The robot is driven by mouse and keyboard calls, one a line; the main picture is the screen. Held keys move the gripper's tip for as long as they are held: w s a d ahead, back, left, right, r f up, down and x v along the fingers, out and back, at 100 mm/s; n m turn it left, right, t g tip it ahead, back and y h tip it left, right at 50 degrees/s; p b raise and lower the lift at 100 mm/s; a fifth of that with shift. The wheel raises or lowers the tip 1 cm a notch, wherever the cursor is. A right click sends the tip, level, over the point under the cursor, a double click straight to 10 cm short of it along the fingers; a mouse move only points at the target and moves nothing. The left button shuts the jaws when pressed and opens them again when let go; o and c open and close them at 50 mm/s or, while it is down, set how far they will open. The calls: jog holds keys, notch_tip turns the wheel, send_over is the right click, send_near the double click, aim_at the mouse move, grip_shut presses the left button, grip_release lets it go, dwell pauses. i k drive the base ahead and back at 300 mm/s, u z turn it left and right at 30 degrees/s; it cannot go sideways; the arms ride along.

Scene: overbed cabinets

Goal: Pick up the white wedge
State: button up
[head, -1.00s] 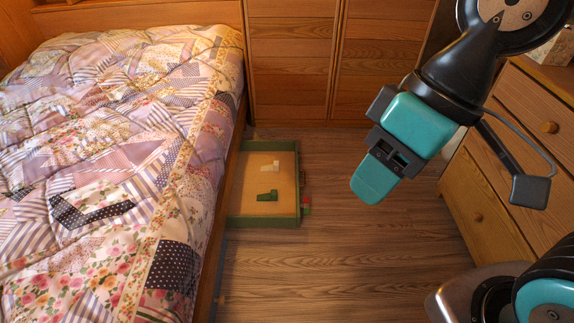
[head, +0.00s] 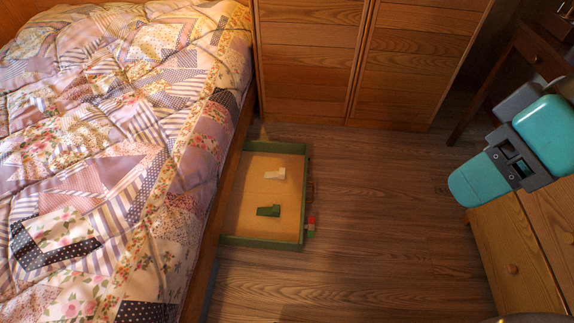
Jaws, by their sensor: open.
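The white wedge (head: 275,173) is a small pale piece lying in a shallow green-walled tray or drawer (head: 272,243) with a tan bottom, on the floor beside the bed. A dark green block (head: 268,210) lies below it in the picture, apart from it. My gripper (head: 468,190) is at the right, well away from the tray, above the floor and near the wooden drawers. Its teal fingers show from the side, and the gap between them is hard to see. Nothing shows held in it.
The bed (head: 120,150) with a patchwork quilt fills the left and borders the tray. A small red and green object (head: 310,225) is at the tray's right side. Wooden cabinets (head: 310,60) stand behind. A wooden dresser (head: 515,250) is at the right. The floor (head: 385,220) between is clear.

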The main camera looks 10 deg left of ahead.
aim_at(281, 174)
jog(key=u, duration=0.55)
jog(key=i, duration=0.9)
jog(key=u, duration=0.75)
